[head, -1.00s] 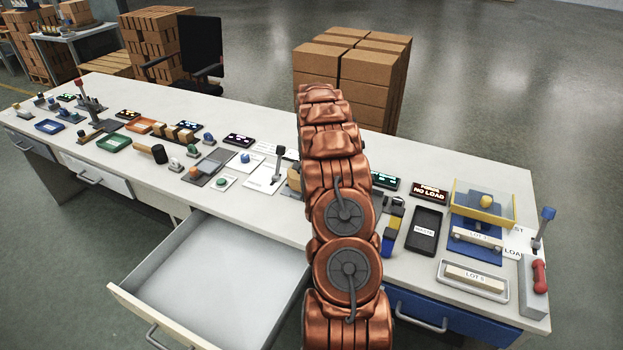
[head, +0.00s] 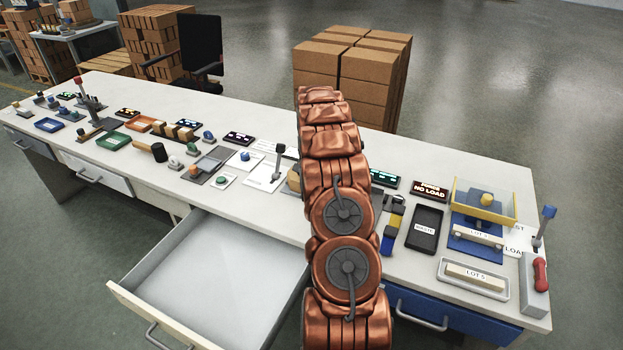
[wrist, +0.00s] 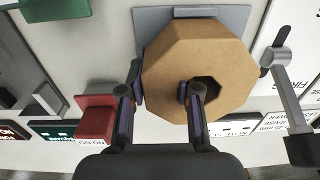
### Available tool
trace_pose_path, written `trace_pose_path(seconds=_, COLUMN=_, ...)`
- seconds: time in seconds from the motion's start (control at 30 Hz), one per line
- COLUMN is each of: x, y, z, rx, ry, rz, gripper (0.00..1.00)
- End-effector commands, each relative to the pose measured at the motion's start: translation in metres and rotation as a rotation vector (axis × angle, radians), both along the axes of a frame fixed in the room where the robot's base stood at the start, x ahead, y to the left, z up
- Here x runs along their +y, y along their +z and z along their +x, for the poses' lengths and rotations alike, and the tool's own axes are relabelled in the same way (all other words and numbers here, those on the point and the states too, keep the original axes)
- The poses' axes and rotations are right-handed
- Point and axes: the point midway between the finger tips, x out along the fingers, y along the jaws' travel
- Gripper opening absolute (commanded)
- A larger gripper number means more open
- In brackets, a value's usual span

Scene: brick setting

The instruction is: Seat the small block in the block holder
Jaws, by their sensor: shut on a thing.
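In the wrist view a tan eight-sided block (wrist: 165,62) with a dark hole fills the middle. My gripper (wrist: 162,94) is shut on the block's wall, with one finger at the hole and the other against its left outer side. A flat grey plate (wrist: 150,20) shows behind the block; whether the two touch I cannot tell, nor whether this plate is the block holder. In the head view my arm hides the gripper, and only a bit of tan (head: 293,180) shows at its left side.
In the wrist view a lever (wrist: 287,85) stands close on the right and a red block (wrist: 97,118) is at the left. In the head view an open drawer (head: 215,285) juts from the bench (head: 250,210). A yellow-framed clear box (head: 485,200) stands at the right.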

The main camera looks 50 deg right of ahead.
Motion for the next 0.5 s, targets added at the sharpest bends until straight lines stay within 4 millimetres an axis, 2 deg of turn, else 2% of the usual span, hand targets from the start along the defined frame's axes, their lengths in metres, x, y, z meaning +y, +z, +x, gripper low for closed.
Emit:
trace_pose_path(seconds=0.4, x=-0.0002, y=-0.0082, z=0.0002, rx=-0.001, ry=0.000, rz=-0.001, gripper=0.00)
trace_pose_path(seconds=0.43, x=-0.0004, y=-0.0079, z=0.0001, rx=-0.001, ry=0.000, rz=-0.001, gripper=0.34)
trace_pose_path(seconds=0.5, x=-0.0004, y=-0.0076, z=0.0001, rx=-0.001, ry=0.000, rz=-0.001, gripper=0.41)
